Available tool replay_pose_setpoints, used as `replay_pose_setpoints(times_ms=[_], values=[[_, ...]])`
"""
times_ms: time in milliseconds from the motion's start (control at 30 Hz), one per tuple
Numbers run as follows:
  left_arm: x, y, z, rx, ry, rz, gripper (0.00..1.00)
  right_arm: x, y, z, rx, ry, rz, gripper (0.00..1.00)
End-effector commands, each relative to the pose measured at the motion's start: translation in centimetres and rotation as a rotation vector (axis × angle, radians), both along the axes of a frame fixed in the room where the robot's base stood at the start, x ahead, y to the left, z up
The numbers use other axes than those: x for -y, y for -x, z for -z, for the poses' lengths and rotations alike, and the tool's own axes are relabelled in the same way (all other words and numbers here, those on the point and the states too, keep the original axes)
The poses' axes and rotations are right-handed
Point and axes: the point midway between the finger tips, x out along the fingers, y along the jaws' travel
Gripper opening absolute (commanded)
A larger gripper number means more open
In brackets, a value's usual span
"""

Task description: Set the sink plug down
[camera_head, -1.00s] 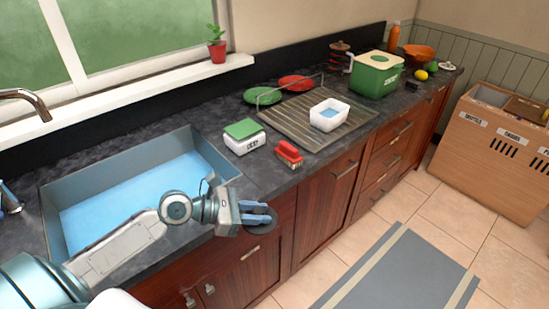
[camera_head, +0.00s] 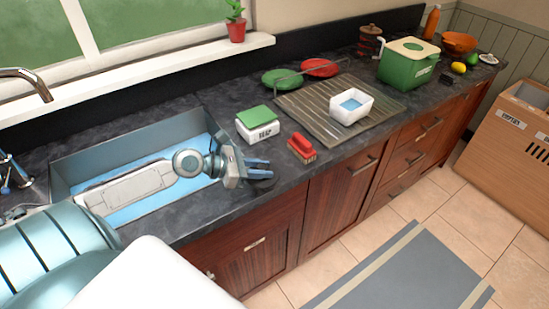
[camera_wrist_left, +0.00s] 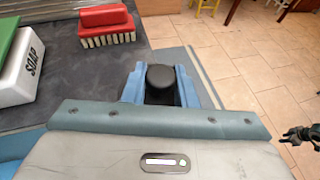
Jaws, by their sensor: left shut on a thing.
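The sink plug (camera_head: 263,184) is a dark round piece. My left gripper (camera_head: 257,169) is shut on it at the counter's front edge, just right of the sink. In the left wrist view the plug (camera_wrist_left: 161,78) shows as a black knob between the blue fingers. The gripper hides part of the plug, and I cannot tell if its underside touches the counter (camera_head: 215,212). My right gripper is not in the head view.
The blue-bottomed sink (camera_head: 110,148) lies under my left arm. A white soap box (camera_head: 258,130) with a green lid and a red brush (camera_head: 301,148) stand close beyond the gripper. A ribbed drainboard (camera_head: 310,108) holds a white tub (camera_head: 351,107).

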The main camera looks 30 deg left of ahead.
Motion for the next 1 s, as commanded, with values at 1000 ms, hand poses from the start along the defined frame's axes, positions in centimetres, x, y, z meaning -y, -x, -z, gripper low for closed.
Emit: replay_pose_setpoints(times_ms=[1000], values=[[-1.9, -9.3, 4.4, 0.0, 0.001, 0.002, 0.03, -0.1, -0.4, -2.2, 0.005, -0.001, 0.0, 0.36]])
